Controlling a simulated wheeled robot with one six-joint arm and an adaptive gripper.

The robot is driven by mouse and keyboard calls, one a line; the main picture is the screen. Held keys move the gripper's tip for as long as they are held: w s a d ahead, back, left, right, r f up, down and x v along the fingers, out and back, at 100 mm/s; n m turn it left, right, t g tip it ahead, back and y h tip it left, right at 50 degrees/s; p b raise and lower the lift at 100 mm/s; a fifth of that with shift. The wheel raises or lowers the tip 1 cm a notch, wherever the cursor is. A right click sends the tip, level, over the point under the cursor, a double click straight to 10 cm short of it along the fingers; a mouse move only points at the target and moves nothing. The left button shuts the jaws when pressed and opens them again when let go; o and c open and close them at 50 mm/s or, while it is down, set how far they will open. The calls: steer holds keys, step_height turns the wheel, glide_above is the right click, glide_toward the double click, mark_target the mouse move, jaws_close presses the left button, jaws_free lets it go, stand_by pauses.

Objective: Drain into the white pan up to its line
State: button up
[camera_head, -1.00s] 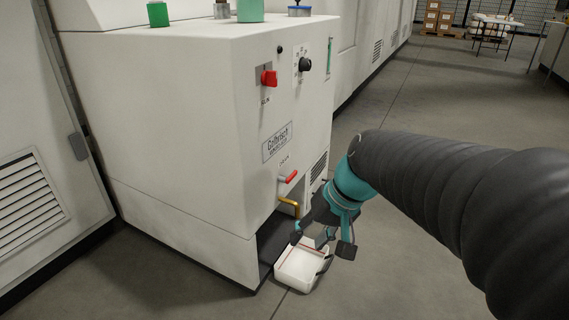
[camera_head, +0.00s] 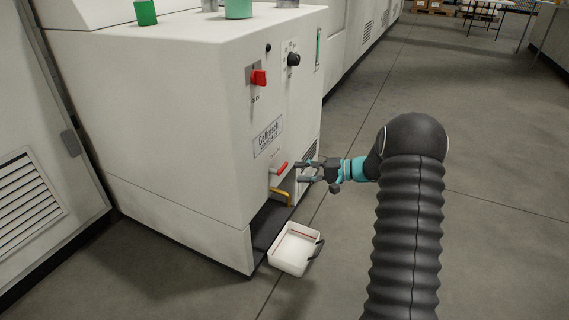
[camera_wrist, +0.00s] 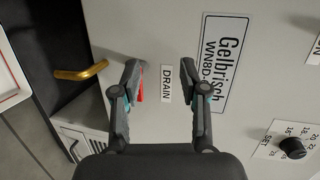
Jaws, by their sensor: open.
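The white pan (camera_head: 291,262) sits on the floor at the machine's lower front opening, with a dark handle on its right. A red line runs along its inner wall, and no liquid can be made out in it. The brass drain spout (camera_head: 283,196) sticks out above the pan's far side; it also shows in the wrist view (camera_wrist: 80,73). The red drain lever (camera_head: 279,168) is just above the spout. My gripper (camera_head: 299,172) is open in front of the lever. In the wrist view, the left finger partly hides the lever (camera_wrist: 140,90), beside the DRAIN label (camera_wrist: 166,84).
The machine (camera_head: 180,130) carries a red switch (camera_head: 259,77) and a black knob (camera_head: 293,59) higher up. Green containers (camera_head: 145,12) stand on top.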

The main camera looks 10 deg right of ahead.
mark_target(285, 167)
steer(key=w+d+f+m+t+p, duration=0.1)
steer(key=w+d+f+m+t, duration=0.1)
steer(key=w+d+f+t, duration=0.4)
steer(key=shift+g+y, duration=0.3)
steer(key=shift+g, duration=0.5)
steer(key=x, duration=0.4)
steer(key=p+x, duration=0.1)
steer(key=x, duration=0.3)
steer(key=f+x, duration=0.1)
steer(key=x, duration=0.3)
steer(key=shift+s+a, duration=0.1)
steer(key=shift+s, duration=0.05)
